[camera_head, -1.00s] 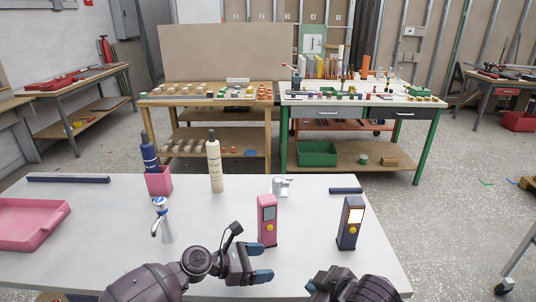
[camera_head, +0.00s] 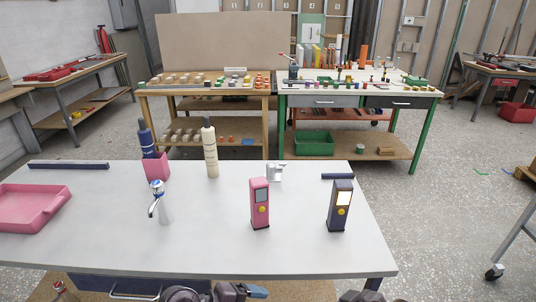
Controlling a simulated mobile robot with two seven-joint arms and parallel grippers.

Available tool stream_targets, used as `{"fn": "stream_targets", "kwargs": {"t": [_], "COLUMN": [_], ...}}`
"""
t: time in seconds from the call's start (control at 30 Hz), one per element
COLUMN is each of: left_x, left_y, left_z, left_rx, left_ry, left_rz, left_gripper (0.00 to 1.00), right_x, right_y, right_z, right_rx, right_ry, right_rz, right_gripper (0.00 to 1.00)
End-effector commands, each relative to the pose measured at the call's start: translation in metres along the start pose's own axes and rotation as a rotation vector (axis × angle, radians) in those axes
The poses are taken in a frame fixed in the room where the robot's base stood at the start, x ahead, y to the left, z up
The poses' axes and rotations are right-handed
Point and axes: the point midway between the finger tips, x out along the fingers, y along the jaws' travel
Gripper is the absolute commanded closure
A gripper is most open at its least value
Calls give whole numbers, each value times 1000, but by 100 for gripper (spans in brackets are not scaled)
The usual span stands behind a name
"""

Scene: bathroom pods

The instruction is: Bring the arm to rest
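My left gripper (camera_head: 254,291) is at the bottom edge of the view, in front of and below the white table's (camera_head: 110,235) front edge. One blue fingertip shows; the rest is cut off, so its opening cannot be told. A dark part of my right arm (camera_head: 360,296) just shows at the bottom edge, right of the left gripper; its fingers are not visible. Neither arm touches the things on the table.
On the table stand a pink device (camera_head: 260,204), a dark blue device (camera_head: 340,206), a chrome tap (camera_head: 160,203), a cream bottle (camera_head: 210,150), a pink cup (camera_head: 156,167) with a blue bottle (camera_head: 147,140), and a pink tray (camera_head: 30,222). A drawer handle (camera_head: 135,295) is below.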

Motion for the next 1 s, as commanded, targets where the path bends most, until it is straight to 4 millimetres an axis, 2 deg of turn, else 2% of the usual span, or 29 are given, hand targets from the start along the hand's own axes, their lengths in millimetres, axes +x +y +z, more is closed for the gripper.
{"fn": "stream_targets", "kwargs": {"t": [0.17,0.4,0.7,0.97,1.0], "left_x": [-41,-121,-199,-254,-253], "left_y": [-42,-99,-145,-172,-173], "left_z": [10,12,23,41,37], "left_rx": [356,708,855,886,897], "left_ry": [162,365,441,438,444], "left_rz": [-126,-450,-794,-1031,-1033], "left_gripper": [24,24,24,24,24], "right_x": [-23,-58,-90,-112,-108], "right_y": [5,11,13,12,13], "right_z": [43,102,146,174,175], "right_rx": [141,315,441,519,517], "right_ry": [-92,-234,-349,-428,-419], "right_rz": [52,134,203,247,250], "right_gripper": [100,100,100,100,100]}}
